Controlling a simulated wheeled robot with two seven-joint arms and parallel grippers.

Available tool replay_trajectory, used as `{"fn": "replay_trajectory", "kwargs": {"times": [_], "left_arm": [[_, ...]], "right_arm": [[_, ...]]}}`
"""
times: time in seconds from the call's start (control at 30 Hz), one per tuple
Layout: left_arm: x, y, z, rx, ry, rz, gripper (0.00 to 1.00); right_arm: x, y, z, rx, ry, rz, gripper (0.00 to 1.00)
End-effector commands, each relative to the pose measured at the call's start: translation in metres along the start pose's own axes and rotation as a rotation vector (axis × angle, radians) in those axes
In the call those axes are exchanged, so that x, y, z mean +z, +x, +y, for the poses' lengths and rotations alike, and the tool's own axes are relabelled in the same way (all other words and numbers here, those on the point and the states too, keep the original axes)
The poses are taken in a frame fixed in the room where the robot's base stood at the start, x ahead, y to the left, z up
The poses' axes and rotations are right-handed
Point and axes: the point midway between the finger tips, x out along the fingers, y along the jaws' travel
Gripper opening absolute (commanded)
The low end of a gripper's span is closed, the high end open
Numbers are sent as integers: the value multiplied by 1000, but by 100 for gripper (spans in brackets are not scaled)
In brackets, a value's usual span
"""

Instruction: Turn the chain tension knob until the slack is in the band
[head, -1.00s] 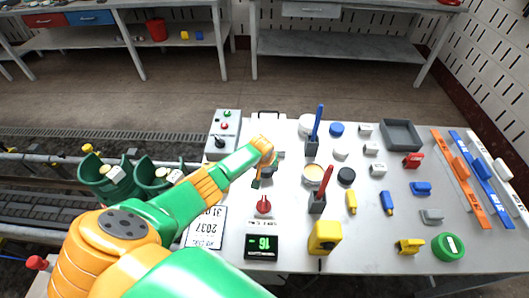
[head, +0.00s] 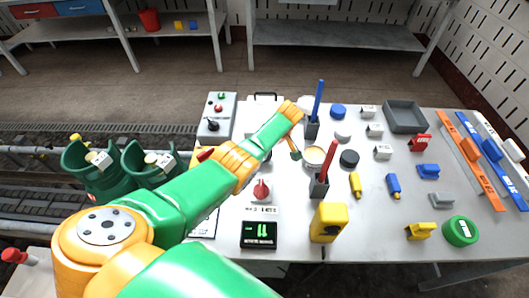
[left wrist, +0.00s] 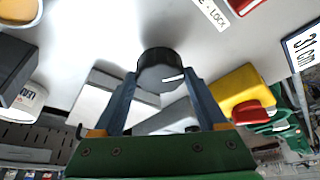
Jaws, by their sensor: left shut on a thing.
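My left gripper (left wrist: 160,80) is shut on a black knob (left wrist: 158,66) with a white mark, its fingers on either side. In the head view my left arm reaches across the table, and part of the left gripper (head: 295,150) shows at its end. The knob is hidden there behind the arm. A small dark display (head: 259,235) with green digits stands at the table's front; I cannot read the digits surely. My right gripper is not in view.
A red knob (head: 261,190) stands behind the display. Red (head: 320,187) and blue (head: 313,128) upright pieces in holders and a yellow block (head: 328,222) stand close to the right. A grey control box (head: 216,115) stands at the back left. Green holders (head: 95,175) line the left.

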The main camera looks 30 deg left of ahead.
Motion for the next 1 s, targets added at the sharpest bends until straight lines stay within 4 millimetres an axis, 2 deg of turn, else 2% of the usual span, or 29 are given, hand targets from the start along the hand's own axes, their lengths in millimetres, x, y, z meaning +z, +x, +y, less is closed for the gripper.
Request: {"fn": "replay_trajectory", "kwargs": {"times": [0.03,0.3,0.87,0.9,1.0], "left_arm": [[1,4,2,-4,-23,3,19],[-1,2,2,-43,-112,3,19],[-2,-1,2,-54,-138,3,19],[-2,-1,2,-54,-138,3,77],[-2,-1,2,-55,-137,3,100]], "right_arm": [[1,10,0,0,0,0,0],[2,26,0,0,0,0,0],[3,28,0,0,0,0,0],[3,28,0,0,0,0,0],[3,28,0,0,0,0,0]]}}
